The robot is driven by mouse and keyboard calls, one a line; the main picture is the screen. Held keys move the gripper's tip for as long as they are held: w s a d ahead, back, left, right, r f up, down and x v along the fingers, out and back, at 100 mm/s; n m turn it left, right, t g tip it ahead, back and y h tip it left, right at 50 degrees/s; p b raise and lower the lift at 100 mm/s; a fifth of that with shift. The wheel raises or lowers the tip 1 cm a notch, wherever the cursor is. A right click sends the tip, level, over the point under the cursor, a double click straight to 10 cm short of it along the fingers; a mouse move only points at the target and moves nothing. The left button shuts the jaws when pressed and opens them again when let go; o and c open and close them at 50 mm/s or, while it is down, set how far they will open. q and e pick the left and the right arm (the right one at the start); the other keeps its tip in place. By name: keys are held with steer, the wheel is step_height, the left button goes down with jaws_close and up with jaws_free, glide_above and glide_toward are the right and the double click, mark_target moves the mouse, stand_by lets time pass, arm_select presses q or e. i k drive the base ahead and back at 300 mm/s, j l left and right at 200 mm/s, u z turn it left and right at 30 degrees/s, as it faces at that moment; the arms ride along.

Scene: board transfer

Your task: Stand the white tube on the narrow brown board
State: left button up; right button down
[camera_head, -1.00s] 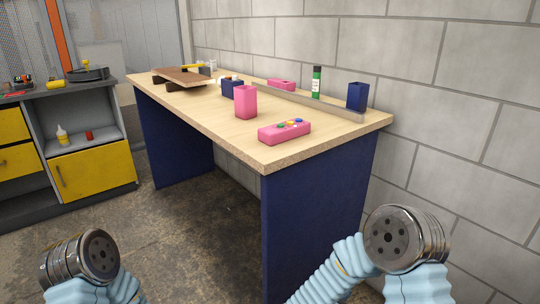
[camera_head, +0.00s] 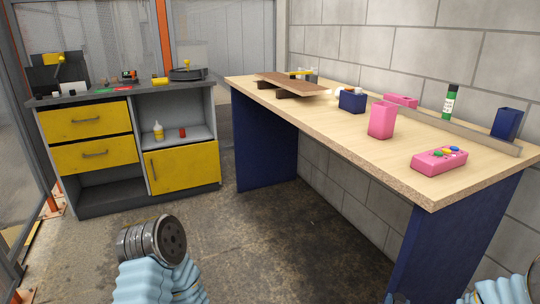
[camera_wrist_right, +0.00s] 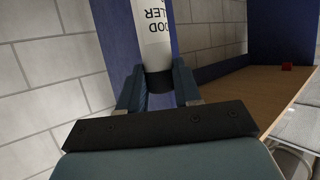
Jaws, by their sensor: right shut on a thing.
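In the right wrist view my right gripper (camera_wrist_right: 160,88) is shut on the white tube (camera_wrist_right: 153,30). The tube has dark lettering and a black cap, and the cap end sits between the fingers. The tube's far end is cut off by the picture edge. In the head view a thin brown board (camera_head: 292,84) lies raised on dark supports at the far end of the wooden table (camera_head: 350,128). The right gripper and the held tube do not show in the head view. My left gripper is out of view; only part of the left arm shows.
A grey cabinet (camera_head: 102,91) stands left. Floor between is clear.

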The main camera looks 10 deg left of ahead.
mark_target(306, 86)
steer(key=i+j, duration=0.15)
steer(key=j, duration=0.2)
steer(key=i+j, duration=0.2)
steer(key=j, duration=0.15)
steer(key=i+j, duration=0.15)
steer(key=j, duration=0.2)
steer(key=i+j, duration=0.2)
steer(key=j, duration=0.15)
steer(key=i+j, duration=0.15)
steer(key=j, duration=0.2)
steer(key=i+j+z, duration=0.1)
steer(key=j, duration=0.25)
steer(key=i+j, duration=0.4)
steer(key=j, duration=0.35)
